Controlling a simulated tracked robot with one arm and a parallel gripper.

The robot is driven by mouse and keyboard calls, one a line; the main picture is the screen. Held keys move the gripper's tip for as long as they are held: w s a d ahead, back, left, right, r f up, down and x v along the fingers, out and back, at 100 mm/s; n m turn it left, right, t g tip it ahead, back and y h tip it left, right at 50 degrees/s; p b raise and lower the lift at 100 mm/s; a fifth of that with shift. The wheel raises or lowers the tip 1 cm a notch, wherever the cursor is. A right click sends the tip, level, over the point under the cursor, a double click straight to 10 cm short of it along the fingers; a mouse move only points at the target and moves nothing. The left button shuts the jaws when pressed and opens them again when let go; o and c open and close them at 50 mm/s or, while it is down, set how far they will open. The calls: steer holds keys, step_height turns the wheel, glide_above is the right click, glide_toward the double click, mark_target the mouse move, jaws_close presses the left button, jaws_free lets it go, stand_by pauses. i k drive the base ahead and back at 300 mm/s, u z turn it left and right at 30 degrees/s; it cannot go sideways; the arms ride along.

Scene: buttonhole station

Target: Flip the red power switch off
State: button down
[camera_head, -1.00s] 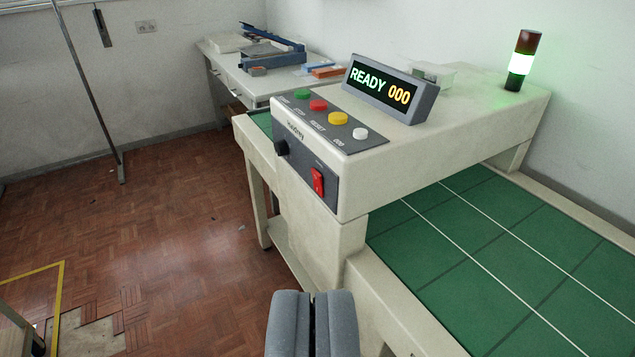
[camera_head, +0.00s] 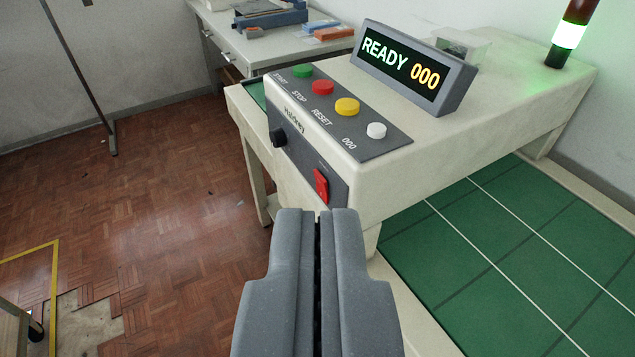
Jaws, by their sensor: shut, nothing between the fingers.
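The red power switch (camera_head: 321,186) is a rocker on the dark front panel of the cream machine (camera_head: 400,170). My gripper (camera_head: 317,212) is shut and empty. In the picture its fingertips lie just below the switch and hide the lower part of the panel. I cannot tell how much gap is left between the tips and the switch. The display (camera_head: 413,68) on top reads READY 000. The signal tower (camera_head: 568,36) at the back right glows green.
A black knob (camera_head: 278,138) sits left of the switch. Green, red, yellow and white buttons line the top panel (camera_head: 378,146). A green work surface (camera_head: 500,250) lies to the right. A side table (camera_head: 262,48) with blue and orange items stands behind. Open parquet floor (camera_head: 170,220) is at left.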

mark_target(321, 185)
steer(key=k, duration=1.25)
steer(key=u, duration=0.45)
steer(key=i, duration=1.5)
steer(key=z, duration=0.1)
